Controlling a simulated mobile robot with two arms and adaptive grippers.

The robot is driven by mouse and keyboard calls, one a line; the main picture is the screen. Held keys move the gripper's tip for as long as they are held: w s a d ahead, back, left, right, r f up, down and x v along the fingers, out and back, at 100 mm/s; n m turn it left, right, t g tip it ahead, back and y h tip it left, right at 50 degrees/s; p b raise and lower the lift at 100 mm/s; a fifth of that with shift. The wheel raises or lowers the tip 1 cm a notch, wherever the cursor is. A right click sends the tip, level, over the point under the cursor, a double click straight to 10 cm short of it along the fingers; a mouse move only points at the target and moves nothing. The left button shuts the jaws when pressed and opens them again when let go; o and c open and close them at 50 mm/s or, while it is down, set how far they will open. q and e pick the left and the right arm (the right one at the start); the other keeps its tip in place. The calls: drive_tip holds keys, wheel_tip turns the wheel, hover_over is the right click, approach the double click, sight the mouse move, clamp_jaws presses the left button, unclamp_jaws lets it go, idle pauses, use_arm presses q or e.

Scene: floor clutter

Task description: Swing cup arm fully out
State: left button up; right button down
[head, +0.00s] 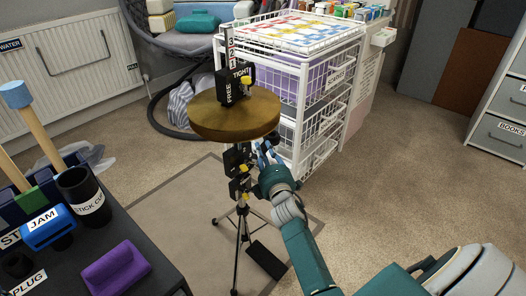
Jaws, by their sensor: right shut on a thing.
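A tripod stand (239,232) with a round wooden top (235,117) stands in the middle of the head view. Black fittings with yellow knobs (238,160) sit on its post under the top. My right gripper (267,154) is just right of these fittings, below the top's right edge. It is shut on a part there that I take to be the cup arm; the fingers and the top hide most of it, so its angle cannot be told. My left gripper is out of view.
A white wire drawer rack (311,98) stands close behind the stand. At front left a dark table (150,262) holds a black stick cup (82,195), a blue JAM piece (47,228) and a purple block (116,268). The carpet at right is clear.

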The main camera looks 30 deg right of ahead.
drive_tip(key=shift+f, duration=0.15)
drive_tip(key=c, duration=1.5)
unclamp_jaws()
drive_tip(key=shift+s, duration=0.1)
drive_tip(key=shift+c, duration=0.2)
drive_tip(key=v, duration=1.2)
